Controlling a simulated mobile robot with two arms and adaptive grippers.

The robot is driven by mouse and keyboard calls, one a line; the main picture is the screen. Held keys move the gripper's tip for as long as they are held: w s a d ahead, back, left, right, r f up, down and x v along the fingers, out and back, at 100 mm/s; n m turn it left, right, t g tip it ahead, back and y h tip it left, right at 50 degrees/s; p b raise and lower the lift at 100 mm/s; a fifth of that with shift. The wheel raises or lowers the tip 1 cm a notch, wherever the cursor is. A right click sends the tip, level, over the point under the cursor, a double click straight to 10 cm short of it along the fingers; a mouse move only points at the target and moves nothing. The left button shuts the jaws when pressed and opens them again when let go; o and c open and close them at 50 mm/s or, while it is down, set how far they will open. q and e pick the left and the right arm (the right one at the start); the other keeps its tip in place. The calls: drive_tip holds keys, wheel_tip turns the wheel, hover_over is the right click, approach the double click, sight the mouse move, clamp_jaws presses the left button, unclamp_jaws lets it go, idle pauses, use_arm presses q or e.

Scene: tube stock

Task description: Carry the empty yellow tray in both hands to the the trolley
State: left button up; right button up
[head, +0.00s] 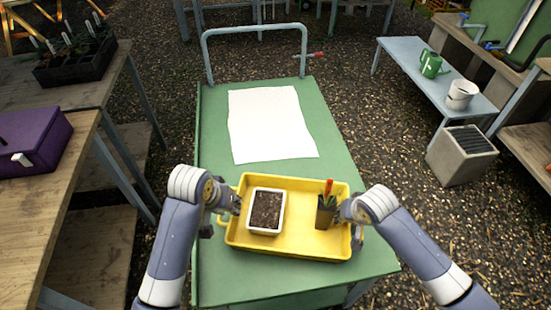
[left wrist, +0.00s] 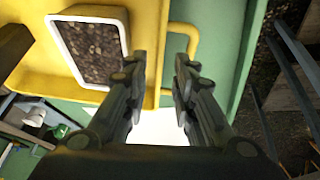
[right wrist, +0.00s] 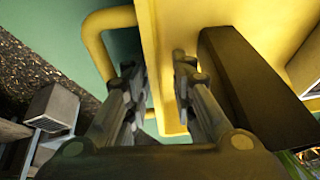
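The yellow tray (head: 290,250) sits at the near end of the trolley's green top (head: 215,270) and appears to rest on it. It is not empty: a white pot of soil (head: 266,210) stands in its left part, and a dark pot with a green plant and red label (head: 325,212) in its right part. My left gripper (head: 234,203) is at the tray's left end; in the left wrist view its parted fingers (left wrist: 162,75) are by the yellow loop handle (left wrist: 193,45). My right gripper (head: 340,212) is at the right end; its parted fingers (right wrist: 160,75) straddle the tray wall beside the handle (right wrist: 95,45).
A white sheet (head: 270,125) lies on the trolley beyond the tray. A wooden bench with a purple box (head: 35,140) stands left. A low blue-grey bench (head: 420,70) with a green watering can (head: 430,65) and a grey box (head: 462,155) are right. Gravel floor surrounds the trolley.

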drive_tip(key=shift+s+r, duration=0.1)
drive_tip(key=shift+r, duration=0.05)
use_arm(q)
drive_tip(key=shift+s+r, duration=0.15)
drive_tip(key=shift+r, duration=0.2)
use_arm(e)
drive_tip(key=v, duration=1.1)
drive_tip(key=shift+r, duration=0.35)
drive_tip(key=shift+s, duration=0.15)
